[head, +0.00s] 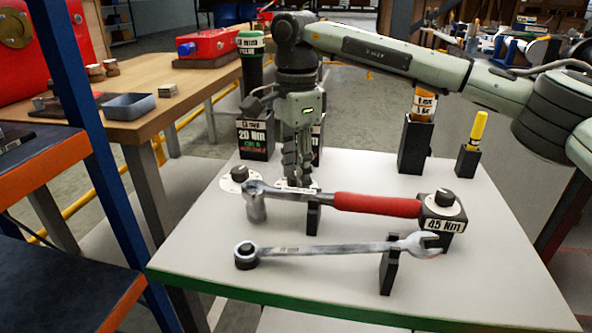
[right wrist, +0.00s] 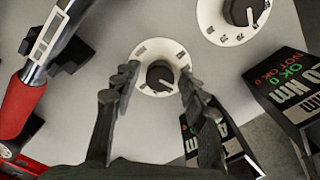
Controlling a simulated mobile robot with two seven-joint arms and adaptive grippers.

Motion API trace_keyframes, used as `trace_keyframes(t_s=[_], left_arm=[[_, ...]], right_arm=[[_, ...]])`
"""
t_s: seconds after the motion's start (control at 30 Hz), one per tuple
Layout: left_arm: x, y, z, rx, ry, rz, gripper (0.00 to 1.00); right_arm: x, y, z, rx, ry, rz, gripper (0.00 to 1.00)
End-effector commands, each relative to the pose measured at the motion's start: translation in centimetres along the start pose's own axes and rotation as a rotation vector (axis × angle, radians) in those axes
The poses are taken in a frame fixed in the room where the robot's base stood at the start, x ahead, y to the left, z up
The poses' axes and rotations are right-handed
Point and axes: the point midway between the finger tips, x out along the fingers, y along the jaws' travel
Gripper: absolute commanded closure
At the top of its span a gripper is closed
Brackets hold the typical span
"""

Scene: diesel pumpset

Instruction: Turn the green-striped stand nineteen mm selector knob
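My right gripper (head: 299,182) points straight down over the back of the white table (head: 225,225). In the right wrist view its two fingers (right wrist: 157,90) are spread, one on each side of a dark round knob (right wrist: 160,77) on a white marked dial (right wrist: 162,50). I see gaps between the fingers and the knob. In the head view the gripper mostly hides this dial. A second knob (right wrist: 240,12) on a white dial lies beyond; it appears at left in the head view (head: 239,173). I cannot read which knob is nineteen mm. My left gripper is not in view.
A red-handled wrench (head: 377,205) lies across the table close to my gripper, over a black stand. A combination wrench (head: 330,248) lies in front. A 20 Nm box (head: 256,138) and a black holder (head: 415,145) stand behind. A blue post (head: 95,150) rises at left.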

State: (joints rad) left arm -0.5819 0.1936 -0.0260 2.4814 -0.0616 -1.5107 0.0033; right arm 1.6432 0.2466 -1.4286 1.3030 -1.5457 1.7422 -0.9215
Motion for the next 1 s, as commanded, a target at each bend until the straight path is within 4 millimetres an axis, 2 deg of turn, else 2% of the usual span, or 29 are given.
trace_keyframes(t_s=[0.37,0.47,0.8,1.0], left_arm=[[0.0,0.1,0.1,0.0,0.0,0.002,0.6],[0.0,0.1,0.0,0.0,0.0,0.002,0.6],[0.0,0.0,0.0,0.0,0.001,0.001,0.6],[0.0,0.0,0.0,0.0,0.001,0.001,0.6]], right_arm=[[-0.4,0.0,0.0,0.0,0.0,0.0,0.51],[-1.6,-0.1,0.0,0.0,0.0,-0.002,0.51],[-8.7,-0.1,0.0,0.0,0.001,-0.002,0.51],[-11.3,0.0,0.0,0.001,0.0,0.0,0.51]])
